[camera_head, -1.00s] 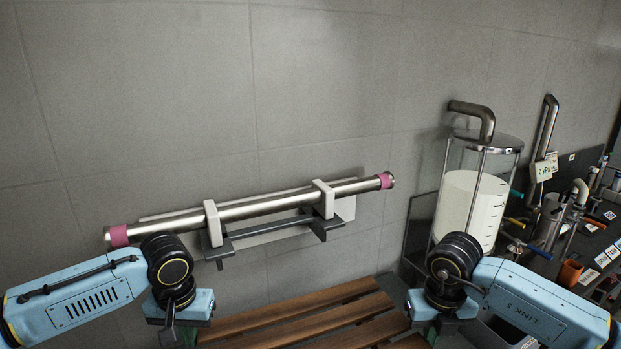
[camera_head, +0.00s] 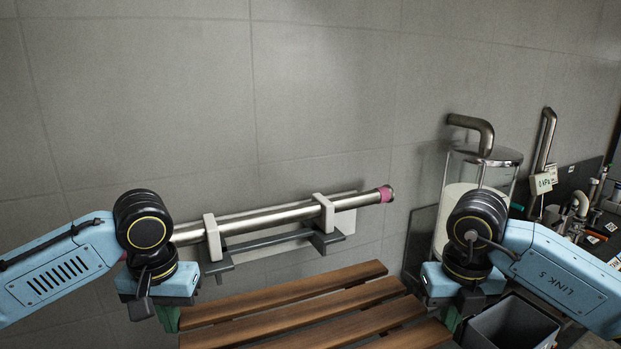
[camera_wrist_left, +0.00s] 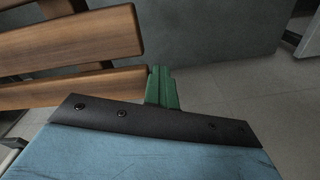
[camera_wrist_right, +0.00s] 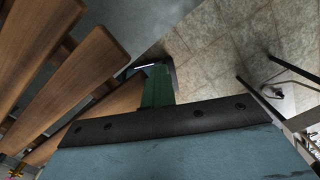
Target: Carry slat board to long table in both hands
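The slat board (camera_head: 300,318), several brown wooden slats with gaps between them, spans between my two grippers in the head view. It also shows in the left wrist view (camera_wrist_left: 70,50) and the right wrist view (camera_wrist_right: 75,80). My left gripper (camera_head: 168,318), with green fingers, is at the board's left end. My right gripper (camera_head: 453,320) is at its right end. Both appear shut on the board, which rises with them; the exact contact is hidden by the wrists. The fingers also show in the left wrist view (camera_wrist_left: 162,88) and right wrist view (camera_wrist_right: 157,88). I cannot identify the long table.
A steel pipe (camera_head: 270,219) with pink ends rests in a wall bracket behind the board. A clear tank (camera_head: 480,172) with white contents stands at the right. Beyond it is a dark bench with fittings (camera_head: 590,200). A grey bin (camera_head: 512,325) is below my right arm.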

